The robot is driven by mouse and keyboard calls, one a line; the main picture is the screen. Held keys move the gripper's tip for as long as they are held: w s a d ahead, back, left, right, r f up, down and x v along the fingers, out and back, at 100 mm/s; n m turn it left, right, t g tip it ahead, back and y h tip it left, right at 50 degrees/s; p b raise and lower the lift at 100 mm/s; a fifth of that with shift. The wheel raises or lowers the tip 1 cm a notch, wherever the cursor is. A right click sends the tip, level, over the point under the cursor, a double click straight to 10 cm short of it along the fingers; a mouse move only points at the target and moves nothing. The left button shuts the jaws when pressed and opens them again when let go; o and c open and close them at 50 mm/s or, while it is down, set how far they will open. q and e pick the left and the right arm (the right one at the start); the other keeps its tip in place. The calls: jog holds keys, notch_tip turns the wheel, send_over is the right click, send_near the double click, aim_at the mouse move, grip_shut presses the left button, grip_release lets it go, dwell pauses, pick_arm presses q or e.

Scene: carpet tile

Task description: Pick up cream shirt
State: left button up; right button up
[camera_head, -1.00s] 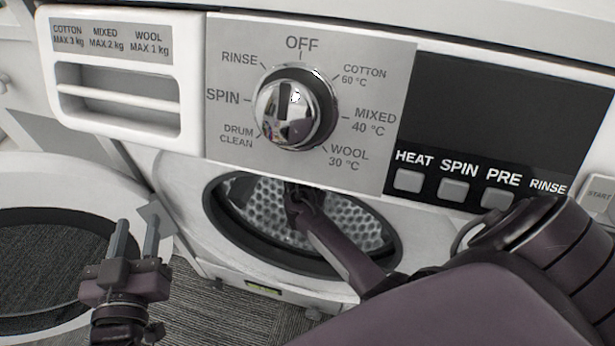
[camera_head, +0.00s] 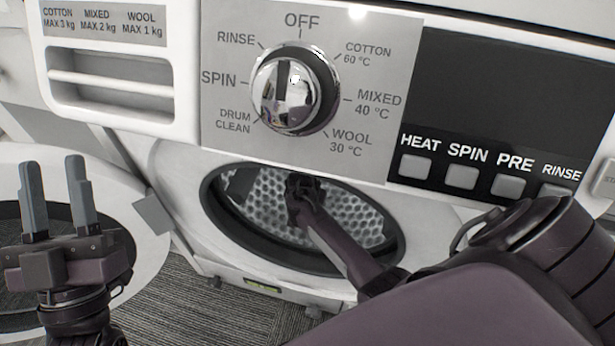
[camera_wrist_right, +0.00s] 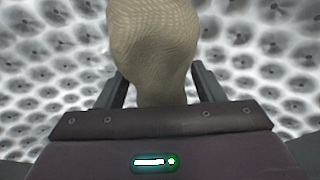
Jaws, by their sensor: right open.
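The cream shirt (camera_wrist_right: 152,42) shows in the right wrist view as a bunched, woven tan-cream lump inside the drum. It lies between and beyond the two dark fingers of my right gripper (camera_wrist_right: 158,82), which is open around its lower part. In the head view my right arm reaches through the washer opening, and the right gripper (camera_head: 301,190) is small and dark inside the drum; I cannot make out the shirt there. My left gripper (camera_head: 55,190) is open and empty, fingers up, in front of the round washer door at the left.
The washing machine's round opening (camera_head: 222,232) has a dark rim around a perforated metal drum (camera_head: 262,205). The open door (camera_head: 150,262) stands at the left. Above are the control dial (camera_head: 294,90), the detergent drawer (camera_head: 120,85) and a button panel (camera_head: 462,177). Grey carpet (camera_head: 205,315) lies below.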

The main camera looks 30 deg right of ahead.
jog(key=shift+c, duration=0.3)
jog(key=c, duration=0.7)
jog(key=shift+r, duration=0.1)
